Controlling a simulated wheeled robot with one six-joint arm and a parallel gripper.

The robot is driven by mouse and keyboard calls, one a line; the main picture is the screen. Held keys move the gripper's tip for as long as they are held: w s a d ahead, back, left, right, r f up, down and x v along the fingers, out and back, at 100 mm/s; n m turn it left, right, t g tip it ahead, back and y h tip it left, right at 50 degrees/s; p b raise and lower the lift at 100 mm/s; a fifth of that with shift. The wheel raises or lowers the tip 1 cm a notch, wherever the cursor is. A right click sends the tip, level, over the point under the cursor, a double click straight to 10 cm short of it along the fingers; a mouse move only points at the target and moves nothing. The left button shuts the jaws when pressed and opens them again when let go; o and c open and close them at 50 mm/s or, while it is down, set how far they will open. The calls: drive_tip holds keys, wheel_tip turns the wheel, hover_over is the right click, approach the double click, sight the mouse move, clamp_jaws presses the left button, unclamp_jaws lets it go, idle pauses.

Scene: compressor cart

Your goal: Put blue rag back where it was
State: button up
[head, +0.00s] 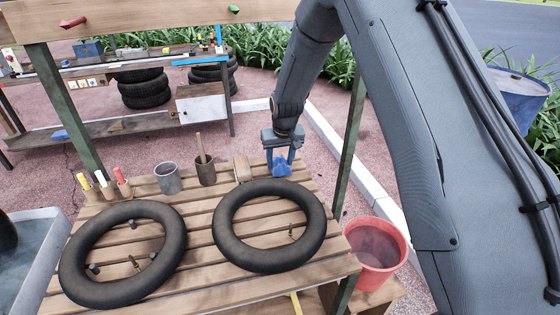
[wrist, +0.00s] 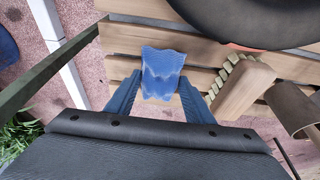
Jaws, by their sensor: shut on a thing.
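The blue rag (head: 281,168) is crumpled and hangs between the fingers of my gripper (head: 283,156), at the back right of the slatted wooden table. In the wrist view the rag (wrist: 162,72) shows between the two blue fingers of my gripper (wrist: 159,88), over the pale slats. My gripper is shut on it. I cannot tell whether the rag's lower edge touches the slats.
A black inner tube (head: 226,249) lies just in front of the rag, and another (head: 75,275) lies to the left. A wooden brush (head: 242,169) is close on the left, beside a brown cup (head: 205,174) and a grey cup (head: 168,180). A green post (head: 349,145) rises at right.

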drive_tip(key=shift+f, duration=0.35)
drive_tip(key=shift+f, duration=0.15)
drive_tip(key=o, duration=1)
drive_tip(key=shift+c, duration=0.2)
drive_tip(key=a+b+v, duration=0.1)
drive_tip(key=b+v, duration=0.2)
drive_tip(key=v, duration=0.9)
drive_tip(key=s+d+g, duration=0.1)
drive_tip(key=s+d, duration=0.4)
drive_tip(key=s, duration=0.5)
drive_tip(key=s+d+f+m, duration=0.1)
drive_tip(key=s+d, duration=0.4)
drive_tip(key=s, duration=0.6)
drive_tip(key=s+d+m+g, duration=0.1)
drive_tip(key=s+d, duration=0.4)
drive_tip(key=s, duration=0.5)
drive_tip(key=shift+s+f+g+h, duration=0.15)
drive_tip(key=shift+s+g+h, duration=0.15)
